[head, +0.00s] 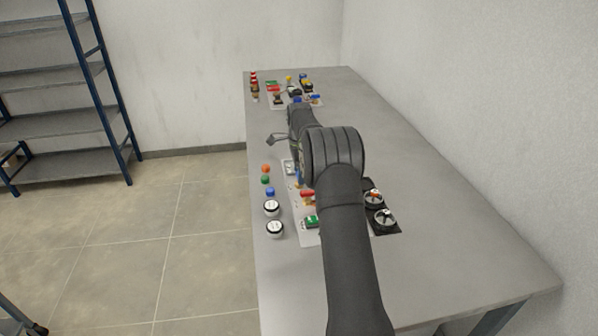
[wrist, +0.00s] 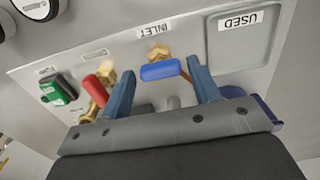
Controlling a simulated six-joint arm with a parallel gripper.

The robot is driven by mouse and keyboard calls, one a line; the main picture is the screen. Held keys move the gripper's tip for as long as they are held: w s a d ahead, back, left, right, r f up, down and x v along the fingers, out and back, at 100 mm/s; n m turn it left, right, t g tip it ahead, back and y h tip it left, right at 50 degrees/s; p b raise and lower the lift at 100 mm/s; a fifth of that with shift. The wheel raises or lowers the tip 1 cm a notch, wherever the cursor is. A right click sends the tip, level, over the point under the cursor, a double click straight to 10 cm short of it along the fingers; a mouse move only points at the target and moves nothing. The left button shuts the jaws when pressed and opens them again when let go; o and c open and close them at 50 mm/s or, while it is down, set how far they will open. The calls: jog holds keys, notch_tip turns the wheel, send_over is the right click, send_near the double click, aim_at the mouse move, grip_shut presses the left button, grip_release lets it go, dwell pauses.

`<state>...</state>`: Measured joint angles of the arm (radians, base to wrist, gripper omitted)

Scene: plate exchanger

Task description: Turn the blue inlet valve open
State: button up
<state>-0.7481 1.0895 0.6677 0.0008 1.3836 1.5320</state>
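The blue inlet valve handle (wrist: 160,71) shows in the wrist view as a short bar on a brass valve body (wrist: 158,53), below the INLET label (wrist: 157,30). It lies nearly level across the picture. My gripper (wrist: 160,68) is open, with one blue finger on each side of the handle. Narrow gaps seem to show between the handle's ends and the fingers; contact is hard to judge. In the head view my arm covers the gripper and most of the valve area.
A red handle (wrist: 92,86) on brass fittings and a green block (wrist: 57,88) sit left of my gripper. The USED recess (wrist: 243,40) is empty at right. White round gauges (head: 271,208) stand on the table's left edge. The table's right side (head: 460,250) is clear.

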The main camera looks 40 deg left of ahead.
jog(key=c, duration=0.7)
jog(key=shift+n, duration=0.4)
jog(key=n, duration=1.3)
jog(key=shift+r+n, duration=0.1)
jog(key=shift+n, duration=1.9)
